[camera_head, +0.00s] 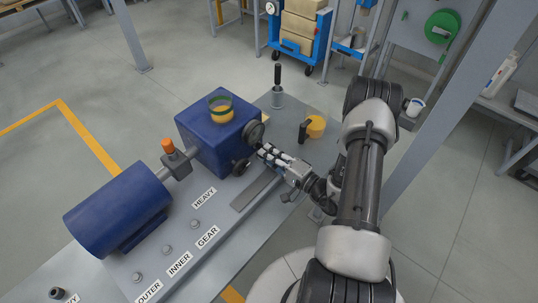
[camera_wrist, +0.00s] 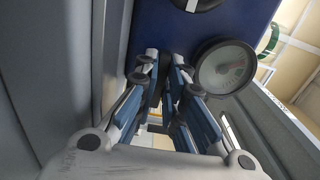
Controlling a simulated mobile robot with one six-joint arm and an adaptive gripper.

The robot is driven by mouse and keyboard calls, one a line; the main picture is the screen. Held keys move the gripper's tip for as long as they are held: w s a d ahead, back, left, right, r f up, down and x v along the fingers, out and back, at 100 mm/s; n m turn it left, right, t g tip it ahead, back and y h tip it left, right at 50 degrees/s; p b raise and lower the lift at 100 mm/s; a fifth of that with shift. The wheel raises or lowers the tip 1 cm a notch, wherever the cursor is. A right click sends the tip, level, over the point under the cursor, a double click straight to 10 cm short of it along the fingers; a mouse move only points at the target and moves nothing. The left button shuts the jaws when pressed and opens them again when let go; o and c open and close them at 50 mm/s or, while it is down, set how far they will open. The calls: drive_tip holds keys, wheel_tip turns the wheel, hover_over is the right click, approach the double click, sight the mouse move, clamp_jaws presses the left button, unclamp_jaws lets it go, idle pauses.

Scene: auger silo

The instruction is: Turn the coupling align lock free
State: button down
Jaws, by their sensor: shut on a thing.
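My gripper (camera_head: 264,151) is at the right face of the blue gearbox housing (camera_head: 213,137), beside a round gauge (camera_head: 254,132) and a black knob (camera_head: 240,166). In the wrist view my gripper (camera_wrist: 165,72) is closed on a narrow dark part, mostly hidden between the fingers. I cannot tell for sure which part this is. The gauge (camera_wrist: 227,66) is just right of the fingers there, and a dark round part (camera_wrist: 195,3) with a white mark is at the top edge. An orange-capped grey block (camera_head: 176,160) sits on the shaft between motor and housing.
A blue motor (camera_head: 118,210) lies on the grey bench (camera_head: 225,220), labelled HEAVY, GEAR, INNER and OUTER. A black-handled tool in a cup (camera_head: 277,88) and a yellow cylinder (camera_head: 316,126) stand behind my gripper. A grey post (camera_head: 440,120) rises at right.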

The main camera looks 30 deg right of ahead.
drive_tip(key=shift+r, duration=0.1)
drive_tip(key=c, duration=1.7)
unclamp_jaws()
drive_tip(key=shift+w, duration=0.1)
drive_tip(key=v, duration=1.2)
